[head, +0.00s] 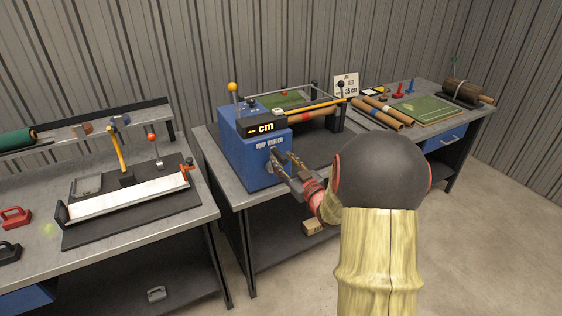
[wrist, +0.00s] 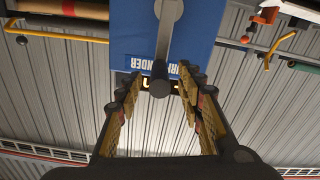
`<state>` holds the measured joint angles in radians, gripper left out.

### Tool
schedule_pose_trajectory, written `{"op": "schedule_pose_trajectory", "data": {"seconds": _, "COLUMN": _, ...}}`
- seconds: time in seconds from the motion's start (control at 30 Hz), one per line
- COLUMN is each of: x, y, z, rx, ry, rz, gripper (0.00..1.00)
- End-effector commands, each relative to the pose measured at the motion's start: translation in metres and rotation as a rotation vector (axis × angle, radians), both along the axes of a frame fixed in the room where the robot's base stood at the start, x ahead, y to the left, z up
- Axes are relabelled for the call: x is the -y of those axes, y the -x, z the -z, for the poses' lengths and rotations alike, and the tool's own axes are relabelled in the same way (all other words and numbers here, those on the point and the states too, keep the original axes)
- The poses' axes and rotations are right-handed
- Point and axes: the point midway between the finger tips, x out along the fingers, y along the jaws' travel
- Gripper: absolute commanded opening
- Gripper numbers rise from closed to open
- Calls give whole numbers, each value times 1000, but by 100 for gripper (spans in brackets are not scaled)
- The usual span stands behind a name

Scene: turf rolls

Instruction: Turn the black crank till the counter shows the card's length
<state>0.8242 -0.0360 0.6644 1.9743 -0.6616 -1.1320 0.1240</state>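The blue turf winder (head: 248,160) stands on the middle bench. Its counter (head: 262,128) shows dashes and "cm", with no number. The card (head: 346,86) behind it reads "RED" and "35 cm"; its top line is too small to read. The black crank (head: 274,157) is on the winder's front face, partly hidden by my gripper (head: 286,170). In the wrist view, the crank's grey arm leads to a dark round handle (wrist: 160,80). My gripper (wrist: 158,88) is open, with a finger on each side of the handle and visible gaps between.
Brown rolls (head: 382,112) and a green turf piece (head: 428,108) lie right of the winder. A yellow-knobbed lever (head: 233,88) rises from the winder's left side. The left bench (head: 190,208) holds a black board with a long white bar. Open floor lies at right.

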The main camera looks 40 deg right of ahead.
Motion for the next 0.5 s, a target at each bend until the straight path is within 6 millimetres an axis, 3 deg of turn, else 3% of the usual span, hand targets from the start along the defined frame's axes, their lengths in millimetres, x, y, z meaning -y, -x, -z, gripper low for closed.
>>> {"op": "schedule_pose_trajectory", "data": {"seconds": 0.2, "x": 4, "y": -18, "z": 1, "rx": -1, "ry": -1, "rz": 0, "gripper": 38}}
{"op": "schedule_pose_trajectory", "data": {"seconds": 0.5, "x": 5, "y": -20, "z": 0, "rx": -1, "ry": -1, "rz": 1, "gripper": 38}}
